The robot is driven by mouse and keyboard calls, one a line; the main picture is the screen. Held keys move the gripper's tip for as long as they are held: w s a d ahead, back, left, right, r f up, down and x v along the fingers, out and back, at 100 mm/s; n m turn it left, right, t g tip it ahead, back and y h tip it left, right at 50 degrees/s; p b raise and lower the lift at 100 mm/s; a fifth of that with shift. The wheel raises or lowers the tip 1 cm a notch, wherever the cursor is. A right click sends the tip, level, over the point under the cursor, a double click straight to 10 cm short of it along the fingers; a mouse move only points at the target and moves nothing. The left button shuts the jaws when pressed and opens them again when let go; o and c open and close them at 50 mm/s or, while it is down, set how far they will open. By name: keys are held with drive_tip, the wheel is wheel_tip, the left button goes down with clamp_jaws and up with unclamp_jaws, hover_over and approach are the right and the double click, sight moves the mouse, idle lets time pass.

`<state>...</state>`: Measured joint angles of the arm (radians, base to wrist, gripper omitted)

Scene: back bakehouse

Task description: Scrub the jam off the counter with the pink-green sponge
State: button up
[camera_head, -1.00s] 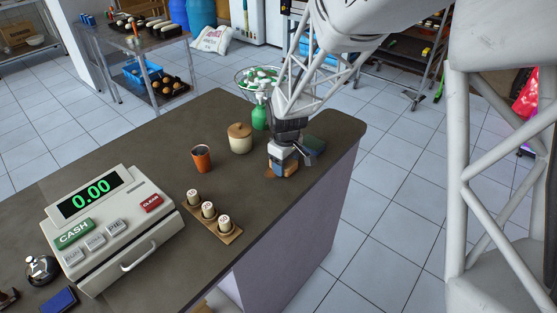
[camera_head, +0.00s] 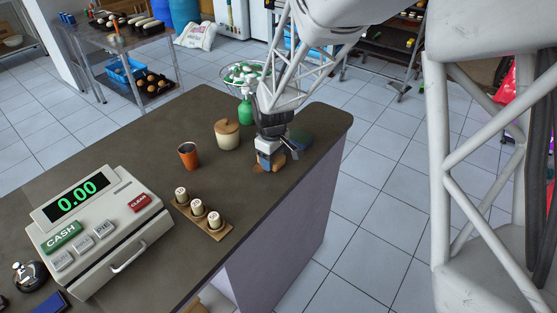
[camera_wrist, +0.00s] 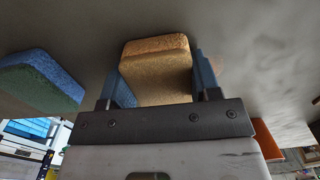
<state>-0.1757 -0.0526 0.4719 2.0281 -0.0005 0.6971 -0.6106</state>
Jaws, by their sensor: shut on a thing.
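My gripper (camera_head: 271,160) is down at the counter (camera_head: 150,150) near its far right end. In the wrist view its two blue fingers (camera_wrist: 163,88) are shut on a tan sponge (camera_wrist: 157,80) with a more orange layer along its far side. I see no pink or green on this sponge. A blue-green sponge (camera_wrist: 40,78) lies apart to the left in the wrist view; in the head view it is behind and right of my gripper (camera_head: 300,139). A small brown patch (camera_head: 257,168) shows at the gripper's left foot; whether it is jam I cannot tell.
A lidded jar (camera_head: 228,136), an orange-brown cup (camera_head: 188,156) and a green bottle (camera_head: 245,112) stand left of and behind my gripper. A wooden holder (camera_head: 215,231) with pale cylinders and a cash register (camera_head: 100,230) are nearer. The counter's right edge is close.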

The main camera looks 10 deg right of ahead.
drive_tip(key=shift+w+a+r, duration=0.1)
drive_tip(key=shift+w+a, duration=1.3)
drive_tip(key=shift+w+a+r, duration=0.1)
drive_tip(key=shift+r, duration=3.8)
drive_tip(key=s+a+f, duration=0.1)
drive_tip(key=s+f, duration=0.1)
drive_tip(key=s, duration=2.8)
drive_tip(key=shift+s+f, duration=0.15)
drive_tip(key=shift+f, duration=0.25)
drive_tip(key=shift+a, duration=0.15)
